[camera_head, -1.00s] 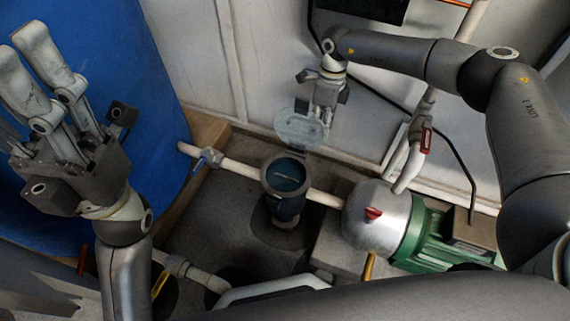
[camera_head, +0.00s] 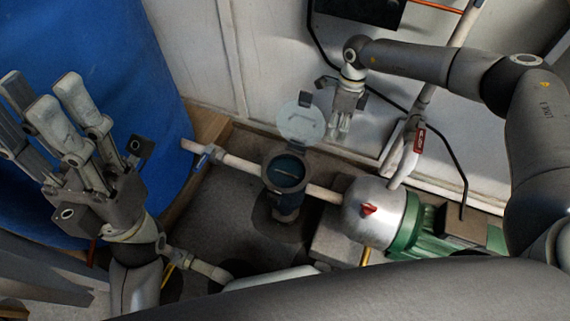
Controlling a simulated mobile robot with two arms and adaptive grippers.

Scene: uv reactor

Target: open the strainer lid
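The strainer (camera_head: 287,175) is a dark blue cup in the pipe line at the middle of the view. Its clear round lid (camera_head: 301,122) stands raised at the back of the rim, and the cup's mouth is uncovered. My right gripper (camera_head: 341,132) points down just right of the lid, with a small gap between them in the picture. It holds nothing that I can see; its fingers are too small to tell their opening. My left gripper (camera_head: 40,90) is at the far left, fingers up and spread, empty, away from the strainer.
A blue barrel (camera_head: 100,70) fills the left back. A pump with a silver front (camera_head: 370,215) and green body stands right of the strainer. A red-handled valve (camera_head: 419,140) is on the upright pipe, and a blue-handled valve (camera_head: 203,158) is left of the strainer. A white wall is behind.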

